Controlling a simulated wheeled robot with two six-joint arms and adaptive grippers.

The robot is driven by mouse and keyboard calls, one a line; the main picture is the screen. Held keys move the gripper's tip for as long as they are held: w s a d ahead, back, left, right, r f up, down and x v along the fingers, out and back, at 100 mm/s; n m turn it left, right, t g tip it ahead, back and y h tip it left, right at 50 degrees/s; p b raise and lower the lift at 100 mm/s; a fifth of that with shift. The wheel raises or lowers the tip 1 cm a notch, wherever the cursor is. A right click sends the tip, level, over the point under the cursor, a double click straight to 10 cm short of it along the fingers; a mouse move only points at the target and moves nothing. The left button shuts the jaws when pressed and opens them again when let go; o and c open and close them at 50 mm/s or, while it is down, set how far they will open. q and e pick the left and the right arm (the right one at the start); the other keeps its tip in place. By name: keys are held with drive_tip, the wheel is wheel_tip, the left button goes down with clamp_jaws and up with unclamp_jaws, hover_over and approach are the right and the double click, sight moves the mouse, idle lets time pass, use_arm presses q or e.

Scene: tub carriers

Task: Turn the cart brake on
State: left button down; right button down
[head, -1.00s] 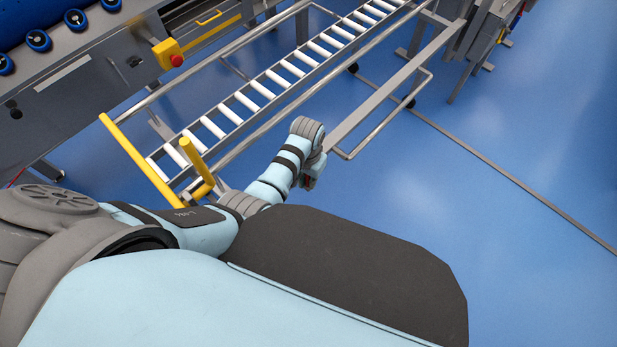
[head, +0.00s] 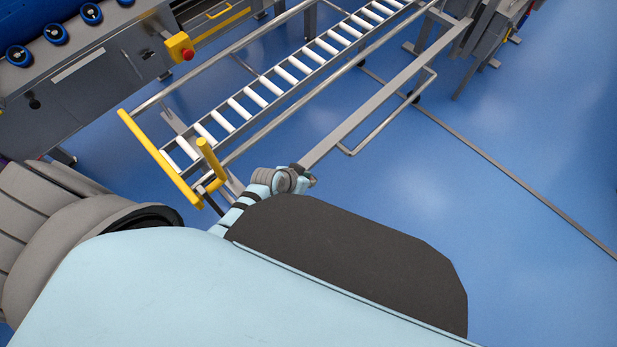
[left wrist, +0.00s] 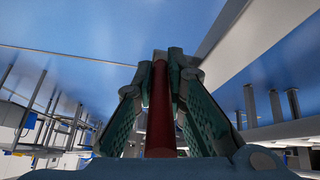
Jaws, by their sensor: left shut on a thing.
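The cart (head: 265,143) is a long metal frame with a row of white rollers and a yellow handle (head: 158,155) at its near end. A short yellow upright bar (head: 210,158) stands beside that handle. My left gripper (head: 312,180) is low beside a grey rail on the cart's right; my own wrist and body mostly hide it. In the left wrist view, the green-padded fingers of my left gripper (left wrist: 162,75) are shut on a red lever (left wrist: 160,115), which stands between them. Its mounting is hidden. I cannot see my right gripper.
A grey machine (head: 90,75) with blue rollers stands at the upper left, with a yellow box and red button (head: 180,47). A long grey rail (head: 385,95) runs along the cart's right. The blue floor at the right is mostly clear.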

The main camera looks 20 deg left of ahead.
idle(0.3)
use_arm(q)
drive_tip(key=shift+w, duration=0.1)
drive_tip(key=c, duration=1.6)
unclamp_jaws()
drive_tip(key=shift+r, duration=0.1)
drive_tip(key=shift+a, duration=0.1)
drive_tip(key=v, duration=1.2)
